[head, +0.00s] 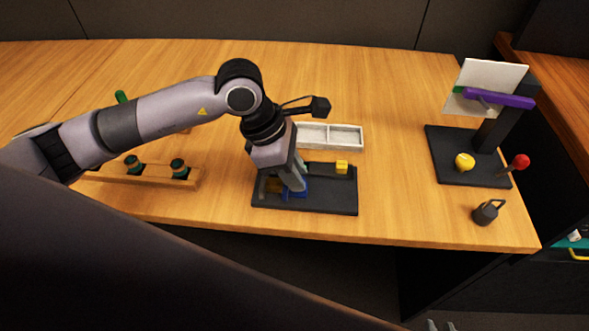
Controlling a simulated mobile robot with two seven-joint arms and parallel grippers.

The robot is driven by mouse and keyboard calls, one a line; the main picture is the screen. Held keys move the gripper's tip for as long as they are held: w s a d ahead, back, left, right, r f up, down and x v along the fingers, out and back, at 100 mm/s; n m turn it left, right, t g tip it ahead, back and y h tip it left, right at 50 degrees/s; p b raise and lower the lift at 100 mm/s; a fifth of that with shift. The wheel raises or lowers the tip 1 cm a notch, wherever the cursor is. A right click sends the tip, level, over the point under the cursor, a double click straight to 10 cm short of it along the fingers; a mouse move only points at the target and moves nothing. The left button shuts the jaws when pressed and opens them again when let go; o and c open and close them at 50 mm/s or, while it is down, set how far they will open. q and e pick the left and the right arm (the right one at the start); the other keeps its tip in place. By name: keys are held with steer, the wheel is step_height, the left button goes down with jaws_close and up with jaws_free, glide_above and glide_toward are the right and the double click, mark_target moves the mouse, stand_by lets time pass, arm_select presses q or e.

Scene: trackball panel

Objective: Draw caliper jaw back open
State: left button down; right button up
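The caliper stands on a black base plate (330,204) near the table's front edge. Its blue part (294,194), which looks like the jaw, sits low near the middle of the plate. A yellow block (341,166) is at the plate's back right. My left gripper (298,182) points down over the plate, with its fingertips at the blue part. The fingers overlap it, so I cannot tell whether they are shut on it. The gripper hides part of the caliper. Only the tips of my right gripper (441,326) show at the bottom edge, away from the caliper.
A pale divided tray (345,127) lies behind the plate. A wooden rack (150,181) with dark green-topped pegs stands left. At right are a black stand (462,178) with a purple bar (498,98) and a small dark weight (486,213). Table between plate and stand is clear.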

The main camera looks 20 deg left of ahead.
arm_select(q)
steer(key=shift+w+d+f+b, duration=0.1)
steer(key=shift+d+b, duration=0.25)
steer(key=shift+b, duration=0.1)
steer(key=shift+w+d+b, duration=0.1)
steer(key=shift+d+b, duration=0.2)
steer(key=shift+d, duration=0.1)
steer(key=c, duration=1)
jaws_free()
steer(key=shift+d, duration=0.1)
